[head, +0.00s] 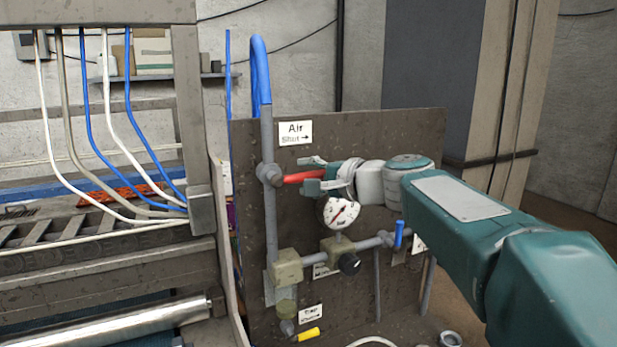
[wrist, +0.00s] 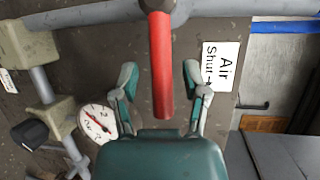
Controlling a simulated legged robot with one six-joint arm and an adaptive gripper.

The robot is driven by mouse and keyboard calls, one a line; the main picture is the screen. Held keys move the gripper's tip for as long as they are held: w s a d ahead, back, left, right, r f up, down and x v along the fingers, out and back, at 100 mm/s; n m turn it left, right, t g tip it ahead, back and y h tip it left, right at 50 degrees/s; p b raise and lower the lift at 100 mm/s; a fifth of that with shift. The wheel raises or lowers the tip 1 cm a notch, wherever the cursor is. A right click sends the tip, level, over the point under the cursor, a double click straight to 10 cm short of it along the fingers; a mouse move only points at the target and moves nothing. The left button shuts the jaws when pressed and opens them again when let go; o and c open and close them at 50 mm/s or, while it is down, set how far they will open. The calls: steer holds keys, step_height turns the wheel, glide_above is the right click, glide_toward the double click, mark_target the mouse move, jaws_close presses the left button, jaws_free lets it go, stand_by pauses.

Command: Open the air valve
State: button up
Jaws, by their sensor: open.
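The air valve's red handle (head: 301,178) sticks out to the right from the grey vertical pipe (head: 270,222), just below the "Air Shut" sign (head: 296,133). My gripper (head: 312,174) is open, with one finger above the handle and one below it. In the wrist view the red handle (wrist: 161,66) points toward the palm, between the two open fingers of my gripper (wrist: 158,82). A visible gap separates each finger from the handle. The "Air Shut" sign (wrist: 222,66) is to the right there.
A pressure gauge (head: 339,212) sits just below my gripper. A black knob (head: 350,264), a blue handle (head: 399,235) and a yellow handle (head: 306,334) are lower on the brown panel (head: 400,130). The machine with cables (head: 110,210) stands at left.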

jaws_close()
